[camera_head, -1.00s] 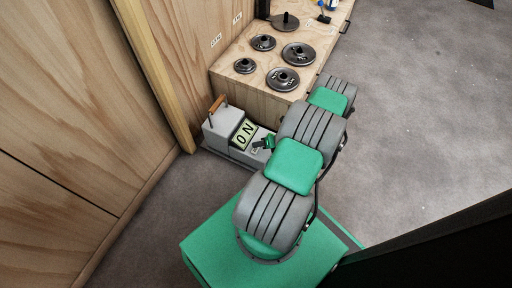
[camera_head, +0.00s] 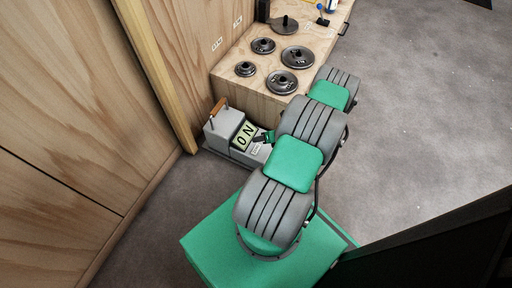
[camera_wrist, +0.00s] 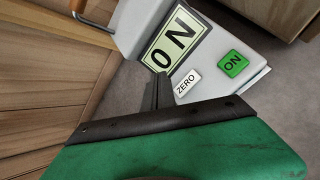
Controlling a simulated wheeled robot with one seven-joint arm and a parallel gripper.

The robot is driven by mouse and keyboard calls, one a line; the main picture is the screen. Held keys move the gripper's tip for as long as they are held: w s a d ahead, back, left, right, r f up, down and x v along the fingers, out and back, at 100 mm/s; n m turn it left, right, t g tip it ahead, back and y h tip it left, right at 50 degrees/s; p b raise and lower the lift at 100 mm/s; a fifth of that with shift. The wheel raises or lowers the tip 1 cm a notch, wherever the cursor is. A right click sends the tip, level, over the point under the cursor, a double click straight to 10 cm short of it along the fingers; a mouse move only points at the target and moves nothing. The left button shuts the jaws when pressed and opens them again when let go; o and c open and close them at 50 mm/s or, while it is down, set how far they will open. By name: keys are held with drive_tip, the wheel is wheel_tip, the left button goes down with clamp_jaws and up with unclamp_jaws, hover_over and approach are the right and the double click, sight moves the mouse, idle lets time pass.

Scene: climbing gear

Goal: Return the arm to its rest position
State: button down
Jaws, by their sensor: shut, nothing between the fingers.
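My gripper shows in the wrist view (camera_wrist: 154,98) as dark fingers closed together, with nothing between them. The device (camera_head: 217,133) has a display reading "ON" (camera_head: 244,135) and a brown handle (camera_head: 218,106). In the wrist view the device shows the display (camera_wrist: 174,45), a white "ZERO" button (camera_wrist: 187,84) and a green "ON" button (camera_wrist: 233,64). I cannot tell the exact gap between the fingertips and the device.
A wooden bench (camera_head: 232,86) behind the device holds several dark round weights, such as one plate (camera_head: 290,82). A wooden wall (camera_head: 60,120) stands on the left. Grey floor (camera_head: 420,120) is clear on the right.

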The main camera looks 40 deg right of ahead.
drive_tip(key=w+a+r+n+g+p, duration=0.3)
drive_tip(key=r+n+p, duration=0.35)
drive_tip(key=r, duration=0.75)
drive_tip(key=w+a+r+n+p, duration=0.4)
drive_tip(key=r+n, duration=0.3)
drive_tip(key=r, duration=0.7)
drive_tip(key=w+a+r+n+g+p, duration=0.2)
drive_tip(key=a+r+n+p, duration=0.35)
drive_tip(key=r, duration=0.85)
drive_tip(key=s+a+r+n+h+p, duration=0.1)
drive_tip(key=s+a+r+n+p, duration=0.3)
drive_tip(key=r+n, duration=0.3)
drive_tip(key=s+a+r+n+h+p, duration=0.1)
drive_tip(key=s+a+r+n+p, duration=0.4)
drive_tip(key=r, duration=0.9)
drive_tip(key=s+a+r+n+h+p, duration=0.1)
drive_tip(key=s+a+r+n+p, duration=0.3)
drive_tip(key=r+n, duration=0.5)
wheel_tip(320, 180, up, 2)
drive_tip(key=a+p, duration=0.2)
drive_tip(key=shift+s+a+r+h, duration=0.25)
drive_tip(key=shift+a+h, duration=0.15)
